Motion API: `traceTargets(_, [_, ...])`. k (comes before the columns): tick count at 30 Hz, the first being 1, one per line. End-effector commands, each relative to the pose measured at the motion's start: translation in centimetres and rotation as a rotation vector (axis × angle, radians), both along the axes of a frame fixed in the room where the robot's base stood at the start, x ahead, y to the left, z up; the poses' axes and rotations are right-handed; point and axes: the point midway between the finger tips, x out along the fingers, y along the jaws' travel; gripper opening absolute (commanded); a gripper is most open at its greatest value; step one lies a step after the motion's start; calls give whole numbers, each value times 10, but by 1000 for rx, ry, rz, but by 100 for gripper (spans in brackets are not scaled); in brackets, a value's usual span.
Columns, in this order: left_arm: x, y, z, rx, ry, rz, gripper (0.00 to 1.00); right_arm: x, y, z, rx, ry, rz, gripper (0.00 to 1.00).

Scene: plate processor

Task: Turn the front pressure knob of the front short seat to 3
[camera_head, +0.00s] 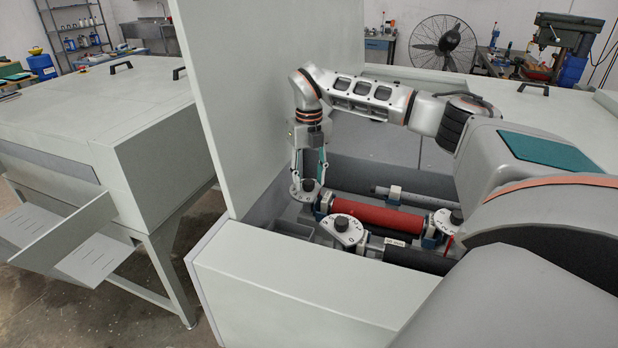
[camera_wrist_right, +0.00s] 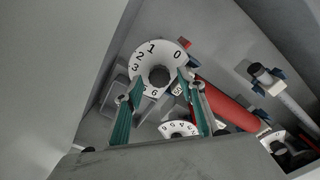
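A white numbered dial with a black knob (camera_head: 308,185) sits at the left end of the red roller (camera_head: 378,217), inside the open machine. In the right wrist view, the same black knob (camera_wrist_right: 160,77) is at the centre of its dial (camera_wrist_right: 150,52). The figures 0, 1, 2 and 3 run from upper right to left; the knob's setting cannot be told. My right gripper (camera_head: 311,176) points down over this dial. Its green fingers (camera_wrist_right: 160,82) are spread, one on each side of the knob, with gaps visible. My left gripper is not in view.
A second dial (camera_head: 345,230) stands nearer the front and a third (camera_head: 447,221) at the roller's right end. The raised panel (camera_head: 275,80) stands close left of my right gripper. The machine's front wall (camera_head: 290,295) borders the opening. A grey bar (camera_head: 420,199) lies behind the roller.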

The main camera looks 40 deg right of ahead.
Motion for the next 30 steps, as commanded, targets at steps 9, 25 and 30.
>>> traceTargets(9, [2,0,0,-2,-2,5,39,0,0,-2,0,0,0,29])
traceTargets(25, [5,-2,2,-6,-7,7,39,0,1,-2,0,1,-49,1])
traceTargets(30, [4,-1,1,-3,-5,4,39,0,1,-2,0,1,-145,1])
